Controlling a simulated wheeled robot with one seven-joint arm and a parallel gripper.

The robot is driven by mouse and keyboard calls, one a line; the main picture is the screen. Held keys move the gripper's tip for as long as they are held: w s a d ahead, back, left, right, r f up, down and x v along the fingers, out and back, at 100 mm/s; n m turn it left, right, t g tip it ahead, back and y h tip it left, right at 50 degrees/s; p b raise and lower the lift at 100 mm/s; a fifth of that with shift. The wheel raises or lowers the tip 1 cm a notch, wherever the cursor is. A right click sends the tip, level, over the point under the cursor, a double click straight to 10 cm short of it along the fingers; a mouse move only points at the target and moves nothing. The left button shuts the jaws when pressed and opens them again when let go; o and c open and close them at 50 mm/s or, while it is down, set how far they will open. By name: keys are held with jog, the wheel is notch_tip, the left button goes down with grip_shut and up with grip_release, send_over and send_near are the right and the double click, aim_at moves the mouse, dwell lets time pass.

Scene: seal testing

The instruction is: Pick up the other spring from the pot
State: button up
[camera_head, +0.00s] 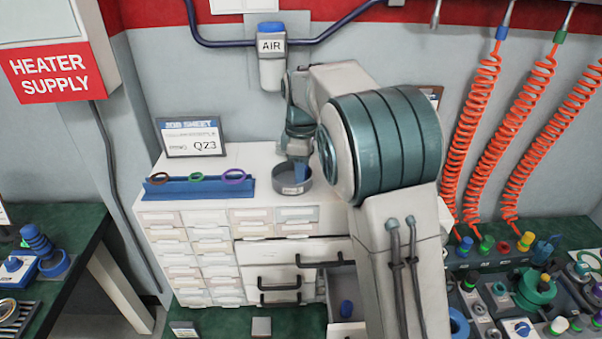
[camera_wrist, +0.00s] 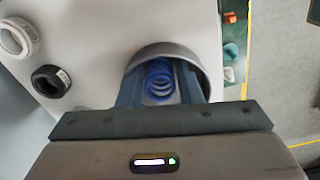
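The grey pot (camera_head: 280,187) stands on the white cabinet top near its front edge. It also shows in the wrist view (camera_wrist: 150,53), partly hidden by my gripper. A blue coil spring (camera_wrist: 158,82) is inside the pot. My gripper (camera_wrist: 160,88) points down into the pot with its fingers on either side of the spring. The fingers look spread, and I cannot tell whether they touch it. In the head view my gripper (camera_head: 300,170) is over and partly inside the pot; the spring is hidden there.
A blue rack (camera_head: 200,189) with several rings stands left of the pot, before a job sheet (camera_head: 192,138). White (camera_wrist: 18,37) and black (camera_wrist: 50,81) ring-shaped parts are beside the pot in the wrist view. Below, an open drawer (camera_head: 343,285) holds a blue item.

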jog(key=shift+c, duration=0.3)
jog(key=c, duration=0.6)
jog(key=shift+o, duration=0.2)
jog(key=shift+r, duration=0.1)
